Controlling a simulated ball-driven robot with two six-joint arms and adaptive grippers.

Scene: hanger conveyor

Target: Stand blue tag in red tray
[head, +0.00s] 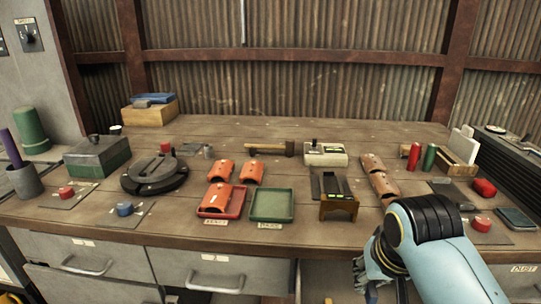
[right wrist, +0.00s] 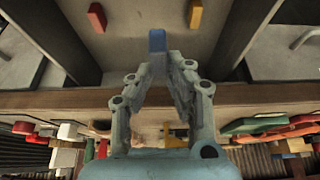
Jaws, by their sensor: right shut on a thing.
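The red tray (head: 237,212) sits near the bench's front edge, with an orange curved piece (head: 217,197) lying in it. In the right wrist view a blue tag (right wrist: 157,39) shows between the fingertips of my right gripper (right wrist: 160,57), which is shut on it. In the head view my right gripper (head: 363,278) is low in front of the bench edge, to the right of and nearer than the red tray. The tag is hidden there. My left gripper is not in view.
A green tray (head: 272,217) stands just right of the red tray. Farther right is a small brown stand (head: 339,208). Two orange curved pieces (head: 222,169) (head: 251,171) lie behind the trays.

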